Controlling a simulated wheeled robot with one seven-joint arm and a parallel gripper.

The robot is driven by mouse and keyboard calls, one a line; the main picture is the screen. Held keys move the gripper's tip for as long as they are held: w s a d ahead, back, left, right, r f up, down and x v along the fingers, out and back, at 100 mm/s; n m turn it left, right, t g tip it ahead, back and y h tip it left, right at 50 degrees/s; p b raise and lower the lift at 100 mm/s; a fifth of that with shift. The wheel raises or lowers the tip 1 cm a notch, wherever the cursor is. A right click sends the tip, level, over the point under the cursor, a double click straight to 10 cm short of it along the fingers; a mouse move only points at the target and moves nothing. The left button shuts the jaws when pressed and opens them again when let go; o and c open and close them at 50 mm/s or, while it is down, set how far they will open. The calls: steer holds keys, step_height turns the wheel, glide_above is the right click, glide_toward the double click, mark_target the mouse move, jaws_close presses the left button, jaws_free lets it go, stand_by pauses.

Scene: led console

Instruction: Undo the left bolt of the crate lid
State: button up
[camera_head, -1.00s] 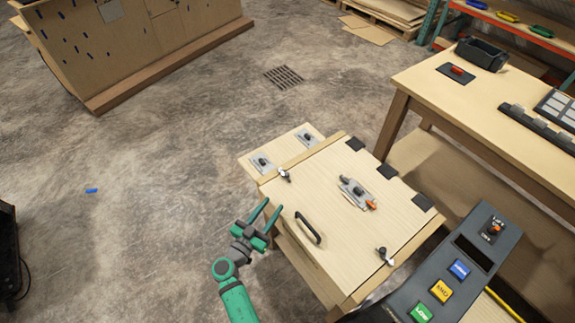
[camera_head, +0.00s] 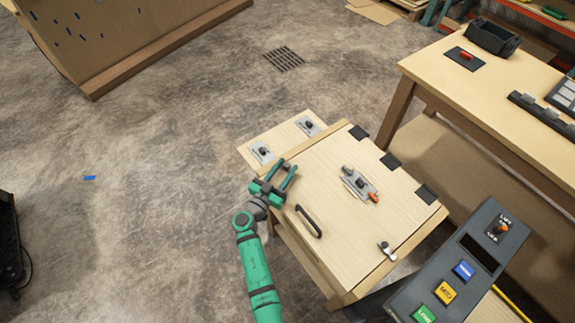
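The crate lid (camera_head: 335,170) is pale wood, closed, with a black handle (camera_head: 308,221) near its front edge and black hinges along the far right side. My green gripper (camera_head: 286,165) is at the lid's left edge, over the place of the left bolt. Its two fingers are apart and point up and to the right, with no object seen between them. The left bolt is hidden behind my gripper, so I cannot tell whether they touch. The right bolt (camera_head: 387,251), small and metallic, shows at the lid's lower right edge.
A latch plate with an orange tip (camera_head: 360,186) lies mid-lid. A side board with two dark knobs (camera_head: 285,139) adjoins the crate's left. A console with coloured buttons (camera_head: 452,280) stands at lower right, a wooden table (camera_head: 430,72) at upper right. The floor to the left is mostly clear.

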steer(key=shift+x, duration=0.9)
steer(key=shift+w+a, duration=0.1)
jaws_close()
